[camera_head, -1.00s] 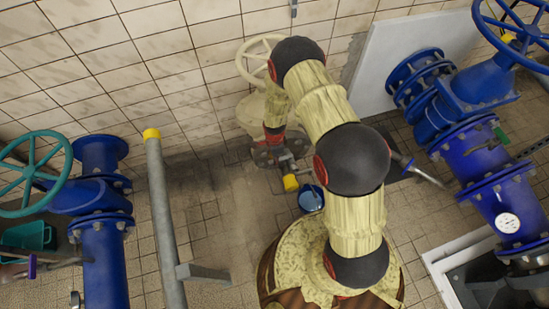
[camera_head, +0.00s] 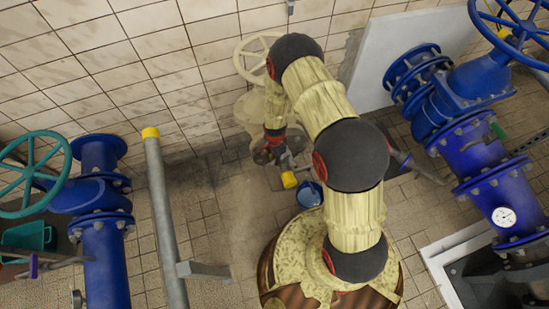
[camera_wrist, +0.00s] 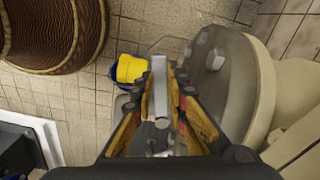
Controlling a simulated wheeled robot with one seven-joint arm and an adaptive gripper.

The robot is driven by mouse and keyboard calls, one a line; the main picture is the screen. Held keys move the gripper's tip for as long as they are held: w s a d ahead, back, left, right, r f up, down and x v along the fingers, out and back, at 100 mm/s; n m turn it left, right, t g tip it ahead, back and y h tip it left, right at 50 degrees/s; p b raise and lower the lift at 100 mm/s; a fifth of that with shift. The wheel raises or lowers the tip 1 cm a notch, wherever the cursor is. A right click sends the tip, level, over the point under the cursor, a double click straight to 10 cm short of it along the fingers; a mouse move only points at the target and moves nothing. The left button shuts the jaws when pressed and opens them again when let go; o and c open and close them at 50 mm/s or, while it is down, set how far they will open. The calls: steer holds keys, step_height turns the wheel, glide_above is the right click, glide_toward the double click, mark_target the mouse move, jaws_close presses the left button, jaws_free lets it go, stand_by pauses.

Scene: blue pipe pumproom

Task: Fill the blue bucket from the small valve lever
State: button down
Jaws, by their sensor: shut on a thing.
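The blue bucket (camera_head: 308,196) stands on the floor against the wall side, just beyond my arm in the head view. My gripper (camera_wrist: 160,92) is shut on a grey metal lever (camera_wrist: 159,72), which lies between the fingers and points toward the bucket side. In the head view my gripper (camera_head: 284,160) is small and partly hidden. The bucket's inside is too small to read, and I cannot tell whether water runs.
A cream pipe flange (camera_wrist: 232,85) is close to the right of my fingers. A cream handwheel (camera_head: 252,60) stands above them by the wall. Large blue pipes (camera_head: 480,160) stand right. A grey post (camera_head: 162,220) and a blue valve pipe (camera_head: 105,260) stand left.

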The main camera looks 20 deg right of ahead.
steer(key=c, duration=1.8)
jaws_free()
steer(key=shift+o, duration=0.2)
step_height(320, 180, up, 12)
